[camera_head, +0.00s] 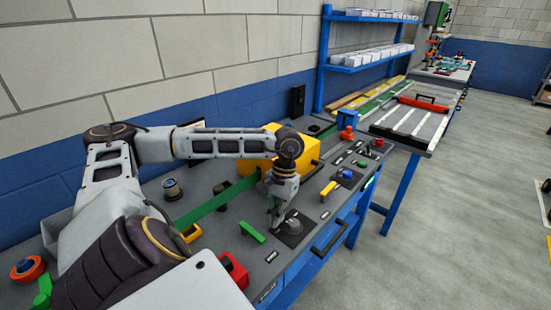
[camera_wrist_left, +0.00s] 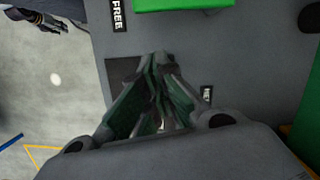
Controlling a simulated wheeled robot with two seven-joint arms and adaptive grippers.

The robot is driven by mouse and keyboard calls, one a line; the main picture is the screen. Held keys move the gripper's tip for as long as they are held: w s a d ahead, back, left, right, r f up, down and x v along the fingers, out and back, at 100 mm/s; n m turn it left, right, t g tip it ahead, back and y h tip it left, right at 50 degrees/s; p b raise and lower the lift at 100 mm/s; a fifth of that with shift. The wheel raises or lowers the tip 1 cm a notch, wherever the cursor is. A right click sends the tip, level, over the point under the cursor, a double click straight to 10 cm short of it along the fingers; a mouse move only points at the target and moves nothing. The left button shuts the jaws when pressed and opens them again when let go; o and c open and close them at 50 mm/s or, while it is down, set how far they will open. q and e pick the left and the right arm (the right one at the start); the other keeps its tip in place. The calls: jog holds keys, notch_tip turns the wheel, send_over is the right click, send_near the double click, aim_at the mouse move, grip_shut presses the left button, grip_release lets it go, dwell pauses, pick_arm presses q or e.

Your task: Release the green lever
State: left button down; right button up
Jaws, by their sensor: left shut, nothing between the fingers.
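The green lever (camera_head: 252,232) is a short bar on the grey panel, left of my left gripper (camera_head: 274,224) in the head view. In the left wrist view the green lever (camera_wrist_left: 182,4) shows at the top edge, cut off, near a label reading FREE (camera_wrist_left: 118,15). My left gripper (camera_wrist_left: 162,65) is shut and empty. It points down beside a grey knob (camera_head: 293,226) on a dark square plate, apart from the lever. A dark jointed part, apparently my right gripper (camera_wrist_left: 50,20), shows at the top left of the wrist view; its jaws are unclear.
A yellow box (camera_head: 258,146) stands behind the gripper. A yellow lever (camera_head: 328,189), a blue button (camera_head: 347,174) and a bar handle (camera_head: 329,238) are to the right. A red block (camera_head: 234,271) sits at the front left. A long green strip (camera_head: 215,203) crosses the bench.

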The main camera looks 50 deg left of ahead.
pick_arm(q)
jog(key=shift+w, duration=0.25)
jog(key=shift+w+a+r, duration=0.1)
jog(key=shift+w+r, duration=0.2)
jog(key=shift+r, duration=0.9)
jog(key=p+v, duration=0.1)
jog(key=v, duration=0.6)
jog(key=shift+r, duration=0.2)
pick_arm(e)
jog(key=shift+s+d+f, duration=0.4)
jog(key=shift+s+d, duration=0.1)
jog(key=shift+s, duration=0.3)
pick_arm(q)
jog(key=shift+w, duration=0.1)
pick_arm(e)
jog(key=shift+s+a, duration=0.2)
jog(key=shift+s, duration=0.25)
pick_arm(q)
jog(key=shift+r, duration=0.1)
